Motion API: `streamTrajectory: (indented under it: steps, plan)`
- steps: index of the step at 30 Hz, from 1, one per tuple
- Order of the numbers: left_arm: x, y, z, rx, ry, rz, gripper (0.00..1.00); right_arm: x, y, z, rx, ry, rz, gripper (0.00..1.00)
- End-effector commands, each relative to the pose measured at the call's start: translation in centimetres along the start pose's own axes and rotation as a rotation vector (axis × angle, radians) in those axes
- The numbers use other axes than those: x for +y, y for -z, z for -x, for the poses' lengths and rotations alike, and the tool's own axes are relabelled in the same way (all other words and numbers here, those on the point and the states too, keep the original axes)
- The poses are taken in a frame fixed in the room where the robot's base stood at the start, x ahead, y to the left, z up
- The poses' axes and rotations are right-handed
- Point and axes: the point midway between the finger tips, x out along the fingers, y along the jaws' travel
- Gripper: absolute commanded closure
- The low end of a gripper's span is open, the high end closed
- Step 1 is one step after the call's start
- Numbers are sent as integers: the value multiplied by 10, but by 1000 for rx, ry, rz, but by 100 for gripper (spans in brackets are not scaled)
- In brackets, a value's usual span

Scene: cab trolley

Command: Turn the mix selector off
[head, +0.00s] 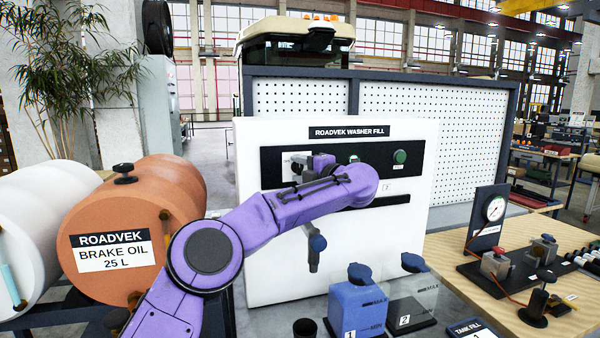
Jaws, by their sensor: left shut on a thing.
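The white washer fill panel (270,260) stands upright ahead, with a black control strip (270,163) across its upper part. My left arm reaches across its front, and my left gripper (302,172) is at the left part of the strip. It is shut on the mix selector there. The gripper and arm hide the selector itself, so I cannot tell which way it points. A pale label (289,158) is partly covered beside the gripper. A green button (400,157) shows at the right of the strip. My right gripper is not in view.
A blue-capped spout (317,244) juts from the panel below my arm. A blue jug 1 (357,305) and clear jug 2 (410,312) stand below it. An orange brake oil drum (90,215) is close at left. A wooden bench (470,255) with a gauge is at right.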

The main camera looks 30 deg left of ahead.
Motion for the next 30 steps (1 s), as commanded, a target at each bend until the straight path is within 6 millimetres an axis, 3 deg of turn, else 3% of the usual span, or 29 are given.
streamTrajectory:
  steps: [30]
  plan:
    - [7, 3, -1, -8, 330, 821, 86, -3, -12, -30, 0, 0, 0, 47]
